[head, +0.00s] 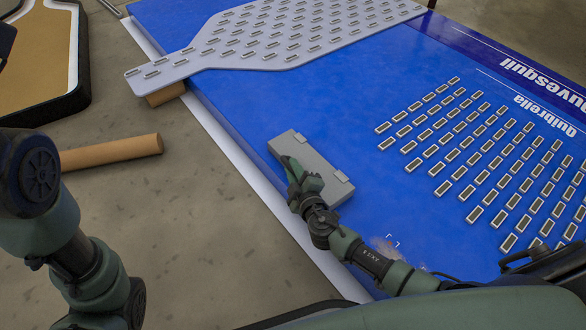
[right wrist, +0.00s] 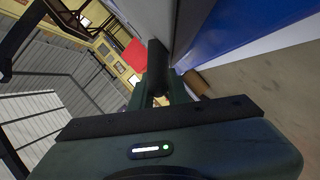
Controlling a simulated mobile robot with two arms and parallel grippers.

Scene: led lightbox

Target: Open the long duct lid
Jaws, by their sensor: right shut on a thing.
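The long duct lid (head: 316,160) is a light grey slab with small hinge-like tabs along its right side. It lies on the blue panel near the panel's left edge. My right gripper (head: 292,168) is at the lid's left long side and is shut on it. My gripper's dark fingers also show in the right wrist view, against a grey surface (right wrist: 178,22) that looks like the lid's side. The fingers and wrist hide part of the lid's left edge. My left arm comes in at the left of the head view, but its gripper does not show.
The blue panel (head: 345,110) carries rows of small LED modules (head: 470,157) to the right of the lid. A grey perforated sheet (head: 290,35) overhangs at the back. A cardboard tube (head: 112,152) lies on the concrete floor at left. Bare blue surface surrounds the lid.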

